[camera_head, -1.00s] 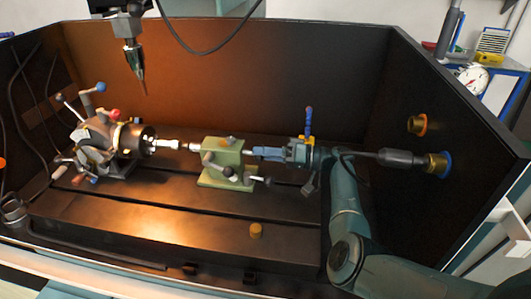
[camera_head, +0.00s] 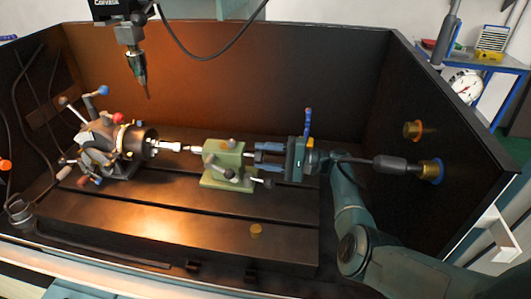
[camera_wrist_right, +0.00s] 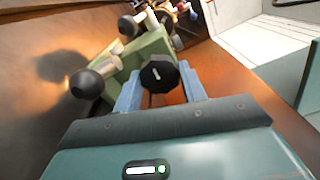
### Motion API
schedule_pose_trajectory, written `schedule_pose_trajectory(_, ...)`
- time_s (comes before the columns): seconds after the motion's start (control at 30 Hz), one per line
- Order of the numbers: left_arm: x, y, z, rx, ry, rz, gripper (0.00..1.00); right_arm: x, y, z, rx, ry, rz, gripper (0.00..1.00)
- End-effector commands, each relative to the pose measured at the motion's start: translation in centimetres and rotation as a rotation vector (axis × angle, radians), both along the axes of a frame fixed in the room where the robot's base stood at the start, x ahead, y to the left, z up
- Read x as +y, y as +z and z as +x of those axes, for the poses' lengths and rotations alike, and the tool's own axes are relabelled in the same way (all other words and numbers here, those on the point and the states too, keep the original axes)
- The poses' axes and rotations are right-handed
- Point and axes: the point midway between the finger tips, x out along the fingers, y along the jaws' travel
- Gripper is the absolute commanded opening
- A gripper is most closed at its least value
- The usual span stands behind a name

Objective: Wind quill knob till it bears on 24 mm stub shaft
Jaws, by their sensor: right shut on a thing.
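The bright stub shaft (camera_head: 168,146) sticks out to the right from the chuck (camera_head: 137,142). The green tailstock (camera_head: 226,165) stands to its right, and its slim quill tip (camera_head: 195,149) points at the shaft's end. I cannot tell whether tip and shaft touch. My right gripper (camera_head: 259,157) reaches in from the right, behind the tailstock. In the right wrist view the round black quill knob (camera_wrist_right: 158,76) sits between its two blue fingers (camera_wrist_right: 160,92), which are shut on it. My left gripper is not in view.
A spindle with a pointed tool (camera_head: 138,72) hangs above the chuck. Ball-ended tailstock levers (camera_head: 262,182) project near my right fingers. A small brass piece (camera_head: 256,231) lies on the slotted bed (camera_head: 180,222). Dark walls (camera_head: 250,75) enclose the back and sides.

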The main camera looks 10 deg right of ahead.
Motion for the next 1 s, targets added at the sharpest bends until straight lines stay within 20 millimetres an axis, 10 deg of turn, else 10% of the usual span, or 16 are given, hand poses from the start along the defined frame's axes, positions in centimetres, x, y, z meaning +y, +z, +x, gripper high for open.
schedule_pose_trajectory(1.0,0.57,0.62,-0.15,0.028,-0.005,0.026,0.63,-0.01,-0.11,-0.08,0.89,0.001,0.371,0.18)
